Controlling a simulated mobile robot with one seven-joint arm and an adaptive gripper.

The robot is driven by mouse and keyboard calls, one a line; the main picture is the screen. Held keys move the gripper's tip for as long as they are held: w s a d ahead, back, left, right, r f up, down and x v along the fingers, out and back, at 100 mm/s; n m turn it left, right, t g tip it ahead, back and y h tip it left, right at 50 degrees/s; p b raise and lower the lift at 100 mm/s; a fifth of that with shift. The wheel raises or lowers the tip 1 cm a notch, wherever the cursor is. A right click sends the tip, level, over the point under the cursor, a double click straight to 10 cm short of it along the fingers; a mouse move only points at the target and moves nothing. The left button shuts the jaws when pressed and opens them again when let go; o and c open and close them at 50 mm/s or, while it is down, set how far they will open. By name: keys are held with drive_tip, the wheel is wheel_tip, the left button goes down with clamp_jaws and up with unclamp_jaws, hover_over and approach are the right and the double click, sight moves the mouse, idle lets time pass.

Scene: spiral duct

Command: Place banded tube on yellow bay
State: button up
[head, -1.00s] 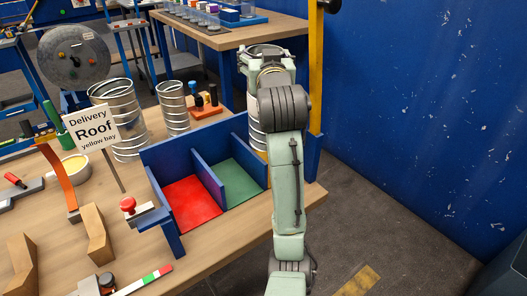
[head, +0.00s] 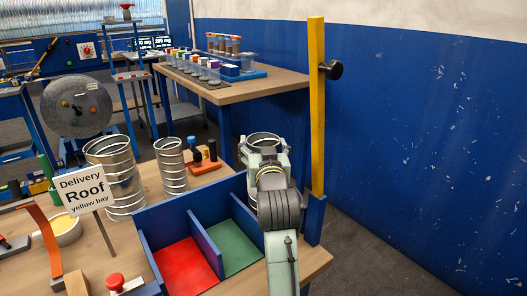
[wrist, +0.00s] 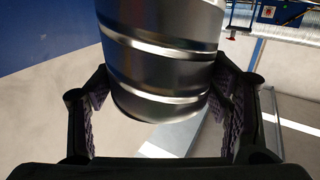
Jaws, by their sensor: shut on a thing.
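The banded tube is a shiny metal cylinder with raised bands. In the wrist view the tube (wrist: 165,65) sits between the two fingers of my gripper (wrist: 162,105), which is shut on it. In the head view only the tube's open upper rim (head: 264,138) and a little of its side show behind my arm. The blue divided tray (head: 205,238) shows a red bay (head: 186,268) and a green bay (head: 234,247). The tube is at the tray's right end. My arm hides that end, and I see no yellow bay floor. The tube's contact below is hidden.
A yellow post (head: 316,105) with a black knob stands close right of the tube. Two other metal ducts (head: 118,180) (head: 172,168) stand behind the tray. A blue wall (head: 420,140) is at the right.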

drive_tip(key=shift+f, duration=0.6)
drive_tip(key=shift+f, duration=0.15)
drive_tip(key=o, duration=1.9)
drive_tip(key=shift+o, duration=0.2)
drive_tip(key=shift+r, duration=0.25)
drive_tip(key=shift+f, duration=0.1)
